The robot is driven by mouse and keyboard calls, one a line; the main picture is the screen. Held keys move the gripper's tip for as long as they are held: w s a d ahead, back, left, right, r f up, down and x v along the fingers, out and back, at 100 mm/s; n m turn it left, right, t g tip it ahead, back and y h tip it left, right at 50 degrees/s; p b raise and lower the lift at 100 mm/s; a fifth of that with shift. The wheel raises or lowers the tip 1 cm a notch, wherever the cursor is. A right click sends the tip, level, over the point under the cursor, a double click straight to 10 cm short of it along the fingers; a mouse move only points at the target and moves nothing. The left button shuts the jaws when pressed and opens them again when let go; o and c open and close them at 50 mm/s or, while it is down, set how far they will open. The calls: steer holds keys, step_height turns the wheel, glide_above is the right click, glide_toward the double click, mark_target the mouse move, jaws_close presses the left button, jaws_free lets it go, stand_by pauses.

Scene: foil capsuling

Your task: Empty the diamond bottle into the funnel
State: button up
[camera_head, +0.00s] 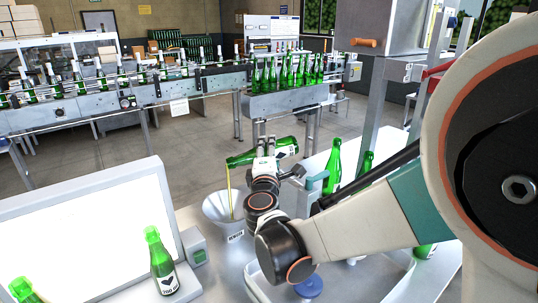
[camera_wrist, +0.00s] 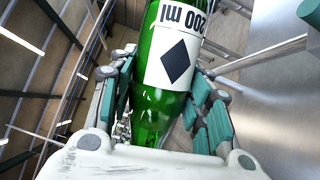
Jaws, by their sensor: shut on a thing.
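My gripper (camera_head: 268,160) is shut on a green bottle (camera_head: 254,155) in the head view, held tilted near horizontal with its neck to the left and slightly down. A thin yellowish stream (camera_head: 229,190) runs from its mouth down into the pale funnel (camera_head: 215,207). In the wrist view the bottle (camera_wrist: 160,110) lies between the gripper fingers (camera_wrist: 160,95), and its white label shows a black diamond and "200 ml". The funnel's inside is partly hidden by my arm.
Green bottles (camera_head: 332,168) stand on the tray to the right of my gripper. A bottle with a heart-like label (camera_head: 161,262) stands before a bright panel (camera_head: 80,235) at left, with another bottle (camera_head: 22,290) at the lower-left corner. A conveyor with several bottles (camera_head: 286,72) runs behind.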

steer(key=n+t+y+b, duration=0.1)
steer(key=n+b, duration=0.1)
steer(key=n, duration=0.2)
steer(key=shift+n, duration=0.3)
steer(key=shift+n+t+b, duration=0.5)
steer(key=shift+n+b, duration=0.1)
steer(key=shift+n, duration=0.4)
steer(key=shift+r, duration=0.1)
stand_by(1.0)
steer(key=shift+r+p, duration=3)
steer(key=shift+r, duration=1)
